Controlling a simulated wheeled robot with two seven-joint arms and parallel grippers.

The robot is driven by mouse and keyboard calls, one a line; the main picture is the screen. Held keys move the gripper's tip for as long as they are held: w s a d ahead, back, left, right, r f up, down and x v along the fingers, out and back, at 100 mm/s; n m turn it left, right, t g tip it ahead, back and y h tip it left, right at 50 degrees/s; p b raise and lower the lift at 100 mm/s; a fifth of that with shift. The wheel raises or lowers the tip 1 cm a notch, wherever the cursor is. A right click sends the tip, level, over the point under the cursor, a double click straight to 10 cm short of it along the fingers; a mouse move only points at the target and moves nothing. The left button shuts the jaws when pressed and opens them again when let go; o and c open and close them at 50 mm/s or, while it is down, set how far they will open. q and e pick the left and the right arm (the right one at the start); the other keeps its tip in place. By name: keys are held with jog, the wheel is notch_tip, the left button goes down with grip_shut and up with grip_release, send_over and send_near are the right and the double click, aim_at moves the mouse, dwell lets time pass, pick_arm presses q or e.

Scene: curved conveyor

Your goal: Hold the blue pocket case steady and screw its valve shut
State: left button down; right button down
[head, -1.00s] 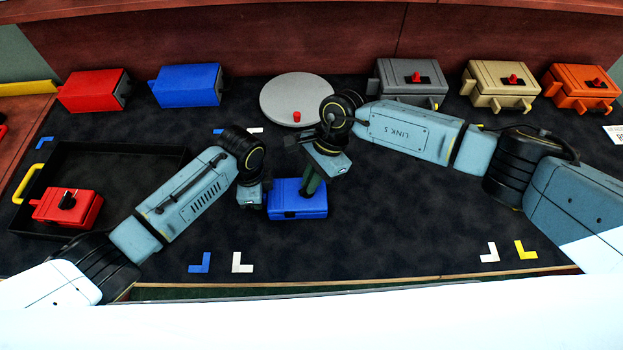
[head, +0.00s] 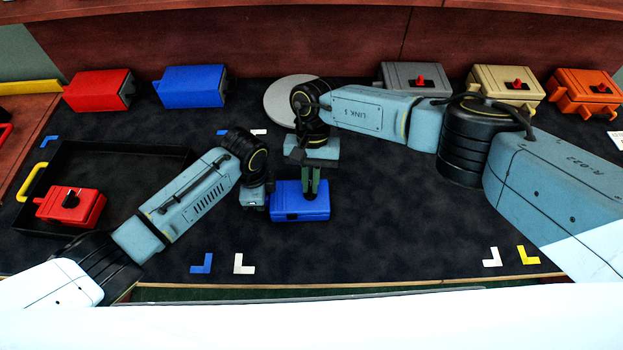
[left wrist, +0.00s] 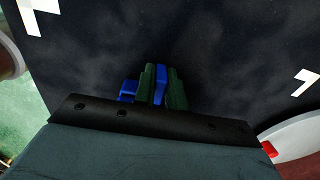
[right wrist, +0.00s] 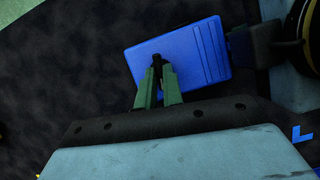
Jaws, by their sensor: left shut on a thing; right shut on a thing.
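The blue pocket case (head: 300,208) lies flat on the dark mat in front of me, near the middle. My left gripper (head: 267,200) reaches its left side. In the left wrist view its green fingers (left wrist: 162,88) are shut on a blue tab of the case. My right gripper (head: 311,192) comes down over the case from above. In the right wrist view its green fingers (right wrist: 158,70) are shut on the small black valve (right wrist: 157,59) on the case's top. The fingers partly hide the valve, so its angle cannot be told.
A black tray (head: 120,148) with a red case (head: 72,207) stands at left. Red (head: 98,90), blue (head: 190,86), grey (head: 413,76), tan (head: 507,86) and orange (head: 583,90) cases line the back. A round grey disc (head: 280,98) lies behind my right wrist.

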jog(key=shift+n, duration=0.6)
jog(key=shift+h, duration=0.3)
jog(key=c, duration=1.5)
grip_release()
jog(key=shift+r, duration=0.1)
jog(key=v, duration=1.2)
pick_arm(q)
jog(key=c, duration=1.4)
grip_release()
